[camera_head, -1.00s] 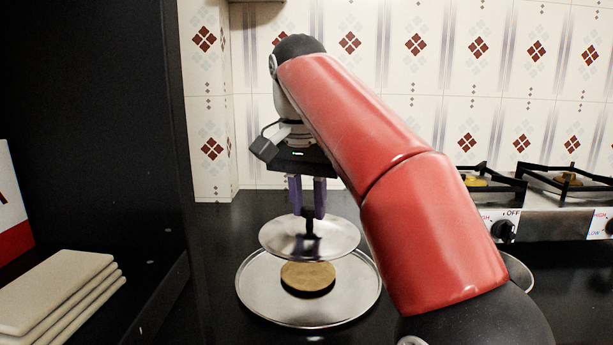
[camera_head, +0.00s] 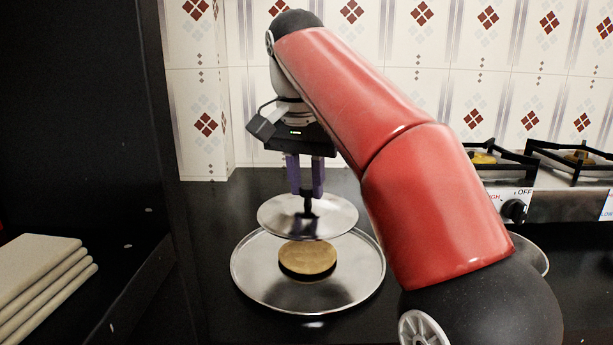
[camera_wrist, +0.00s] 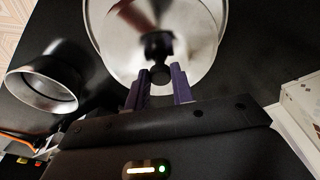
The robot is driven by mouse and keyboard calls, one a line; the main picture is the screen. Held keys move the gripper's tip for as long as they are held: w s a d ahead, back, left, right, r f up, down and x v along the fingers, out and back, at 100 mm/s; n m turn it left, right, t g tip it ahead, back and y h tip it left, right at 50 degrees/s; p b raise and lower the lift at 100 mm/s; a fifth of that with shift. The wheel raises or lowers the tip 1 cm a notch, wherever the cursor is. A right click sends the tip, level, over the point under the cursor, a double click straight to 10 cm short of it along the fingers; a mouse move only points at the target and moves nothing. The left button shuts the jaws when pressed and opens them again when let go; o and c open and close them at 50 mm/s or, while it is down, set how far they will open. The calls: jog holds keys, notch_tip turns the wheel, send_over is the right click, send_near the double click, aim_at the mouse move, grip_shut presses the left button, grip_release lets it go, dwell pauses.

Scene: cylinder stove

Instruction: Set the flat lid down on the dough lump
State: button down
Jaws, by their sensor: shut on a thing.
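The flat lid (camera_head: 285,221) is a round shiny metal disc with a dark knob in its middle. My gripper (camera_head: 307,192) is shut on the knob and holds the lid roughly level above the tray. The dough lump (camera_head: 308,259) is a tan round patty on the round metal tray (camera_head: 252,280), in front of and below the lid in the head view. A gap shows between lid and dough. In the wrist view, the lid (camera_wrist: 112,50) fills the top middle beyond my gripper (camera_wrist: 160,82); the dough is hidden there.
A stove (camera_head: 570,205) with black grates stands on the right of the dark counter. A stack of pale slabs (camera_head: 45,275) is at the lower left beside a dark panel. A metal bowl (camera_wrist: 45,90) shows in the wrist view. A tiled wall (camera_head: 455,95) closes the back.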

aim_at(306, 207)
jog(key=shift+f+b, duration=1.55)
jog(key=shift+f, duration=1.05)
jog(key=shift+f, duration=0.6)
jog(key=c, duration=1.1)
grip_release()
jog(key=r+p, duration=0.1)
jog(key=r, duration=0.1)
jog(key=r+p, duration=0.1)
jog(key=r, duration=0.2)
jog(key=s+r+p, duration=0.1)
jog(key=r, duration=0.1)
jog(key=shift+a+r, duration=0.25)
jog(key=shift+r, duration=0.1)
jog(key=shift+s, duration=0.1)
